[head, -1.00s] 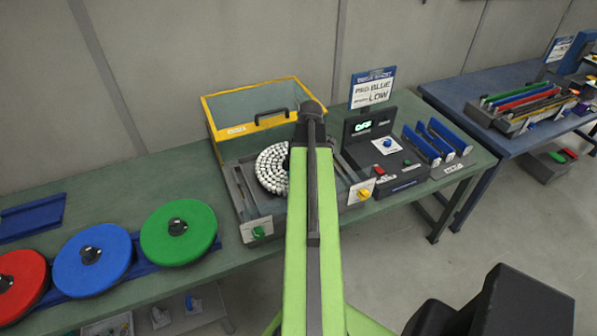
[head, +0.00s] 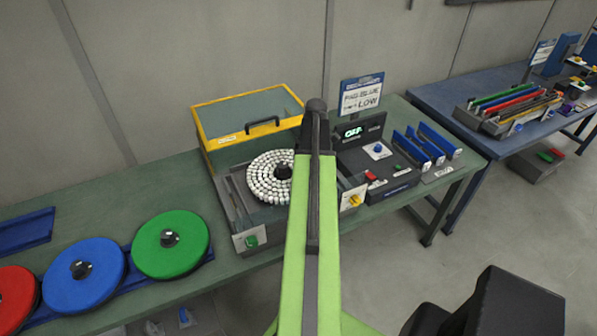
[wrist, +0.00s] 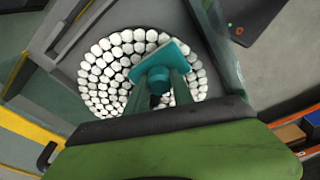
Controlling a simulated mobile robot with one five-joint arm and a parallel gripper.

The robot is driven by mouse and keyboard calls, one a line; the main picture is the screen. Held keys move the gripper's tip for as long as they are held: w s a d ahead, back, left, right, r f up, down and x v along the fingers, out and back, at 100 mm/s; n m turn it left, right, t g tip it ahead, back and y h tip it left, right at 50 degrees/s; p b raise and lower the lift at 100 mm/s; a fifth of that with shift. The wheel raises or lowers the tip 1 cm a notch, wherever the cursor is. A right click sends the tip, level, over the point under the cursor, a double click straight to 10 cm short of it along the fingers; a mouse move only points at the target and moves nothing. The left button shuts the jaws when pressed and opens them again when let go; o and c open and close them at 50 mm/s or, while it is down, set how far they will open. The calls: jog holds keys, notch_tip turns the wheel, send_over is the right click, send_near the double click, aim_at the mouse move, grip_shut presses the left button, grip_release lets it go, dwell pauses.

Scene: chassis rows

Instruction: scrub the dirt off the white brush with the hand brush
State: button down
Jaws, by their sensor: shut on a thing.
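The white brush (head: 268,178) is a round disc of white tufts with a dark hub, lying in a grey tray on the green bench. Its tufts fill the middle of the wrist view (wrist: 105,62). My gripper (wrist: 158,88) is shut on the hand brush (wrist: 172,52), a teal square plate with a round grip, held over the disc. The plate's underside is hidden, so I cannot tell whether it touches the tufts. I cannot make out clear dirt. In the head view my arm covers the gripper and the disc's right edge.
A yellow-framed clear cover (head: 250,100) stands open behind the tray. A dark control box (head: 378,160) is to the right, with blue racks (head: 425,145) beyond. Green (head: 170,243), blue (head: 84,274) and red (head: 14,296) discs lie to the left.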

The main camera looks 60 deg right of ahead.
jog(key=shift+s+d, duration=0.15)
jog(key=shift+d, duration=0.8)
jog(key=shift+s+d, duration=0.15)
jog(key=shift+d, duration=0.75)
jog(key=shift+w+a+f, duration=0.1)
jog(key=shift+a, duration=1.05)
jog(key=shift+w+a+f, duration=0.1)
jog(key=shift+a, duration=1)
jog(key=shift+w+a+r, duration=0.1)
jog(key=shift+w+a, duration=0.1)
jog(key=shift+a, duration=0.9)
jog(key=shift+w+a+r, duration=0.1)
jog(key=shift+w+a, duration=0.15)
jog(key=shift+a, duration=0.85)
jog(key=shift+w+a, duration=0.2)
jog(key=shift+a, duration=0.9)
jog(key=shift+d, duration=0.1)
notch_tip(320, 180, up, 6)
jog(key=p, duration=0.6)
notch_tip(320, 180, up, 3)
jog(key=p, duration=0.3)
